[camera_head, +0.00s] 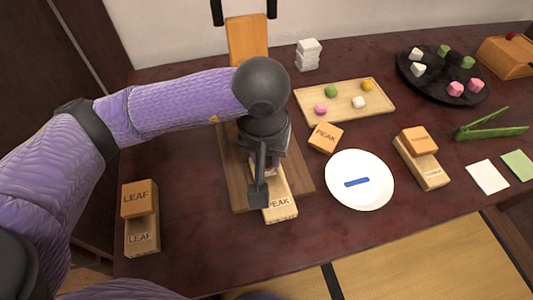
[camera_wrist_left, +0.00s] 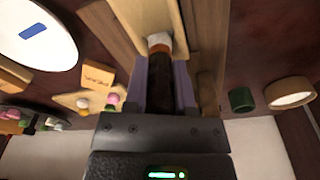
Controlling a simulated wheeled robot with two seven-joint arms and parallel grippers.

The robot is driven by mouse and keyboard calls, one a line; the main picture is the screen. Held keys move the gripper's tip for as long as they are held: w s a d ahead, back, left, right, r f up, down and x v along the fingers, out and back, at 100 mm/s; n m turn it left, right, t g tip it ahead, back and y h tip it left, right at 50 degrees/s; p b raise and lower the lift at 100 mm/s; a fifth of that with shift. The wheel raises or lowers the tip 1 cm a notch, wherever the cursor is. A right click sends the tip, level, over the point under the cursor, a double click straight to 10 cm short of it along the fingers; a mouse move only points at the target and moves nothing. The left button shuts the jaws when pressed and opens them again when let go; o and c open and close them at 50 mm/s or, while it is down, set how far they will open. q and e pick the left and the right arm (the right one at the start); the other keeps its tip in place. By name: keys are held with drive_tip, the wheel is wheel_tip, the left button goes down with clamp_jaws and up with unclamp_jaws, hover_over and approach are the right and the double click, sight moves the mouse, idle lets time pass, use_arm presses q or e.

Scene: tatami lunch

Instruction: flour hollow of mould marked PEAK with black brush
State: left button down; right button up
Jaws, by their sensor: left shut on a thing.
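The lower mould block marked PEAK (camera_head: 281,212) lies on a brown board (camera_head: 239,196), its upper part hidden by my left arm. My left gripper (camera_head: 259,190) is over this block. In the left wrist view the gripper (camera_wrist_left: 160,95) is shut on the black brush (camera_wrist_left: 160,72), which has a copper-coloured collar and pale bristles. The bristles are at the pale wood of the mould (camera_wrist_left: 145,13); I cannot tell if they touch it. The hollow is not clearly visible. A smaller block marked PEAK (camera_head: 325,138) lies right of the board. My right gripper is not in view.
A white plate (camera_head: 372,194) with a blue strip stands close on the right. LEAF blocks (camera_head: 140,238) stand at left, another stacked mould (camera_head: 424,168) at right. A sweets tray (camera_head: 306,98) lies behind. The wrist view shows a green cylinder (camera_wrist_left: 241,99) and a round wooden container (camera_wrist_left: 290,93).

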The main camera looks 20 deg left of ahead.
use_arm(q)
wheel_tip(320, 180, up, 7)
drive_tip(key=p, duration=0.4)
drive_tip(key=shift+r+p, duration=0.2)
drive_tip(key=shift+p, duration=0.1)
drive_tip(key=shift+r, duration=0.4)
drive_tip(key=s+a+r+m+p, duration=0.1)
drive_tip(key=s+a+r+p, duration=0.1)
drive_tip(key=a+r+p, duration=0.1)
wheel_tip(320, 180, up, 2)
drive_tip(key=shift+s+a+r+m+p, duration=0.1)
drive_tip(key=shift+s+a+m+p, duration=0.25)
drive_tip(key=shift+p, duration=0.45)
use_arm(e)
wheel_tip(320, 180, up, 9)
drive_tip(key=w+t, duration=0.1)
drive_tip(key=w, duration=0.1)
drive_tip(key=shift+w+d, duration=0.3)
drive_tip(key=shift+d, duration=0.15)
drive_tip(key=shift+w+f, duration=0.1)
